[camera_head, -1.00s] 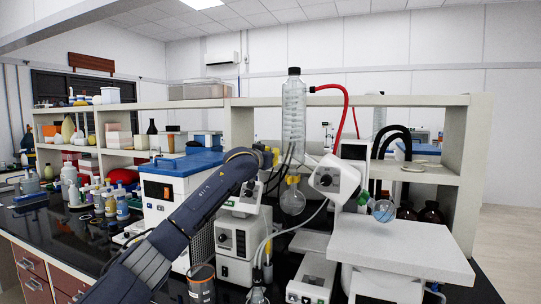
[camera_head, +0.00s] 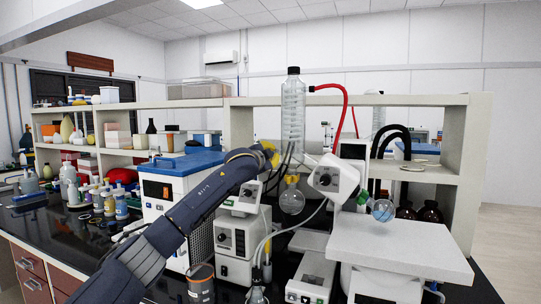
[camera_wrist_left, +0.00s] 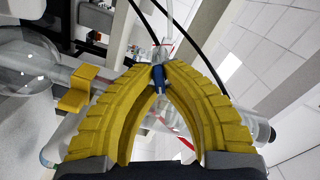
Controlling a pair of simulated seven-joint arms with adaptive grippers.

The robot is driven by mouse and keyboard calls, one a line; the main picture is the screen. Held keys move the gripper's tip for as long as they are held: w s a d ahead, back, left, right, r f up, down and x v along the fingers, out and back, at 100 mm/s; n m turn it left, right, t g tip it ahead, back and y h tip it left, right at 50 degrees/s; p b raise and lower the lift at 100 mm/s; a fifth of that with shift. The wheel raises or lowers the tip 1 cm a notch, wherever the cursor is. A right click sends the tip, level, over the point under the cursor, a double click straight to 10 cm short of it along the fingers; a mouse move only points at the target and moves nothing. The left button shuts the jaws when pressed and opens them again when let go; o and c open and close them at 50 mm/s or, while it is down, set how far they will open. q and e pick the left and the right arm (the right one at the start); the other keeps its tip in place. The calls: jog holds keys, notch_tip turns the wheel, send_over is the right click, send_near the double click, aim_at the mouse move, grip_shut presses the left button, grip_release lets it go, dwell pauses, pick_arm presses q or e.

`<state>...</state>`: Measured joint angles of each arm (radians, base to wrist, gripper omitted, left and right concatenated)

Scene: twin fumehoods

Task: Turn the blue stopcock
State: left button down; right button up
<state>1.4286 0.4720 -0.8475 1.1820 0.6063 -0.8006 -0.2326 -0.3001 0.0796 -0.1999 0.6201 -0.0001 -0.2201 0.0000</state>
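The blue stopcock (camera_wrist_left: 158,78) is a small blue handle on the glass of the rotary evaporator, seen in the left wrist view between my yellow fingertips. My left gripper (camera_wrist_left: 161,68) has its two curved fingers drawn together, with the tips on either side of the stopcock and seemingly touching it. In the head view my left gripper (camera_head: 270,153) is at the left of the glass condenser (camera_head: 293,112); the stopcock is hidden there behind the gripper. My right gripper is in neither view.
A round receiving flask (camera_head: 292,201) hangs below the condenser. A yellow clip (camera_wrist_left: 82,88) is close to the left finger in the wrist view. The evaporator head (camera_head: 333,178) stands to the right, and a blue-topped white unit (camera_head: 183,187) is left of my forearm. Dark hoses pass near the gripper.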

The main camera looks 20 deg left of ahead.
pick_arm(q)
jog(key=m, duration=0.5)
jog(key=shift+d+f+m, duration=0.1)
jog(key=shift+d+m, duration=0.2)
dwell(0.5)
jog(key=c, duration=1.5)
grip_release()
jog(key=shift+d, duration=0.15)
jog(key=shift+a+f, duration=0.1)
jog(key=shift+a, duration=0.1)
jog(key=shift+s, duration=0.1)
jog(key=shift+s+a, duration=0.1)
jog(key=shift+s, duration=0.15)
jog(key=s+a, duration=0.1)
jog(key=s, duration=1)
jog(key=shift+s, duration=0.15)
